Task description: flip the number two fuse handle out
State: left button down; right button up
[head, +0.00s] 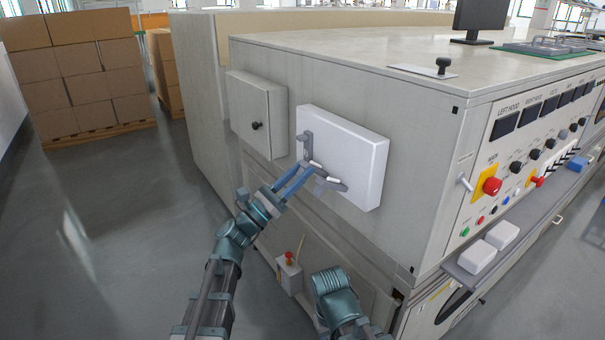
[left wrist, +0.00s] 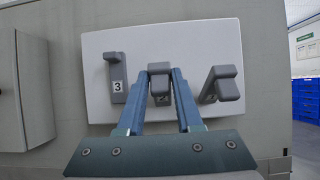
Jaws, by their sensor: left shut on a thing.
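The white fuse panel (head: 352,150) is on the side wall of the large cabinet and shows in the left wrist view (left wrist: 188,48). It carries three grey handles. The handle marked 3 (left wrist: 117,72) is at left, long and upright. The middle handle (left wrist: 160,82) is between my left gripper's blue fingers (left wrist: 160,84), which are shut on it; its number is partly hidden. The right handle (left wrist: 226,84) juts out from the panel, and its label is partly covered. In the head view my left gripper (head: 308,172) reaches the panel from the lower left. My right gripper is not visible.
A small grey wall box (head: 257,115) with a black knob is left of the panel. A control face with a red button (head: 492,186) is around the corner at right. A small box with a red knob (head: 289,272) is low by the cabinet.

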pick_arm(q)
jog(key=shift+f+b, duration=0.35)
jog(key=shift+f, duration=0.4)
jog(key=c, duration=0.7)
grip_release()
jog(key=shift+d+f, duration=0.1)
jog(key=shift+b+v, duration=3.6)
jog(key=shift+v, duration=3.35)
